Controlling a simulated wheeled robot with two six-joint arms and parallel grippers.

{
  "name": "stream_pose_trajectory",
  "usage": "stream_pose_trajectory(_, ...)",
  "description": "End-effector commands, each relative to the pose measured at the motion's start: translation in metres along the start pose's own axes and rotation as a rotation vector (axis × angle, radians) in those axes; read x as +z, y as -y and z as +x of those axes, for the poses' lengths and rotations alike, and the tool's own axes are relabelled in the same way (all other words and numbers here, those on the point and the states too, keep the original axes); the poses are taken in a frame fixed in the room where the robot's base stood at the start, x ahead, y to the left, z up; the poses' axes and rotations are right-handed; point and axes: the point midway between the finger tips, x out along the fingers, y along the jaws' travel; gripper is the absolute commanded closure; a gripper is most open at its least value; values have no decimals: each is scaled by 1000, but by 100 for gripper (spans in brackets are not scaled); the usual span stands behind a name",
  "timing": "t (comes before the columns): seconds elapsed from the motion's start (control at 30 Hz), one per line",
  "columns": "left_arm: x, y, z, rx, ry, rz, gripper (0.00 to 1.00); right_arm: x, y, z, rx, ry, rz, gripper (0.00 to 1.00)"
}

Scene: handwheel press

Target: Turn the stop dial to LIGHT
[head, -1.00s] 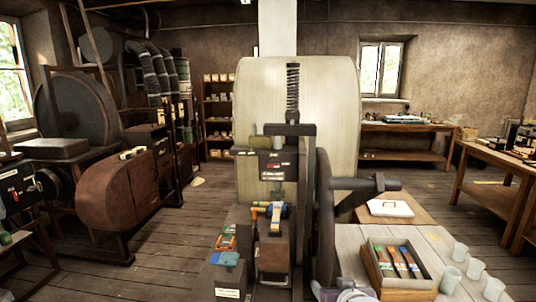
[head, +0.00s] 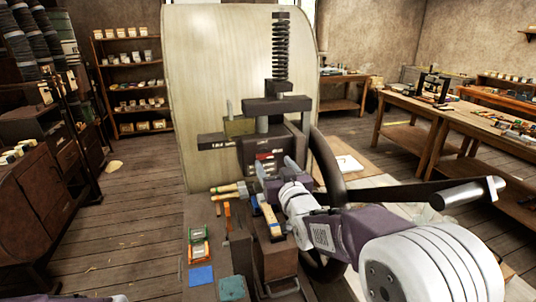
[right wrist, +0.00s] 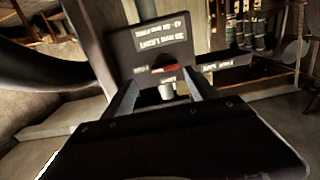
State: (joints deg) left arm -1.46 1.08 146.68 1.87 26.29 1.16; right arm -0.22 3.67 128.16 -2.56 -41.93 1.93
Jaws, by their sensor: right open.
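The stop dial (right wrist: 165,69) shows as a small red piece on the dark front block of the press (right wrist: 115,35). White labels surround it, and the large upper one seems to include the word LIGHT. I cannot tell which label the dial points at. In the head view the dial (head: 266,156) is small, low on the block below the dark crossbar. My right gripper (head: 273,170) is close in front of the block. In the right wrist view its open fingers (right wrist: 163,80) stand either side of the dial; contact is unclear. My left gripper is not visible.
A dark handwheel (head: 327,150) with a long crank handle (head: 468,193) stands right of the block, near my right arm. Wooden-handled tools (head: 229,191) and small coloured pads (head: 201,276) lie on the bench in front. Open floor is at left.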

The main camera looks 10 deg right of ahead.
Motion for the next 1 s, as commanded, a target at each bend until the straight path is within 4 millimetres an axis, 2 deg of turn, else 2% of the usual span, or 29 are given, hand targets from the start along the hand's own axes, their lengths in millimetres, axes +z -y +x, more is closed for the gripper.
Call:
stream_pose_trajectory(0.1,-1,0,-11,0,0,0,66,-2,0,24,-1,3,0,33)
stream_pose_trajectory(0.23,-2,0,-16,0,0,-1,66,-1,0,42,-1,2,-1,33)
stream_pose_trajectory(0.37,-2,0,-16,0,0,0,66,0,0,49,-1,1,-1,33)
stream_pose_trajectory(0.57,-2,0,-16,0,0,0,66,1,0,49,-1,1,-1,33)
stream_pose_trajectory(0.8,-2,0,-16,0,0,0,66,0,1,49,-1,1,-1,95)
stream_pose_trajectory(1.0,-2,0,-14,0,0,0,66,1,0,49,-1,1,-11,95)
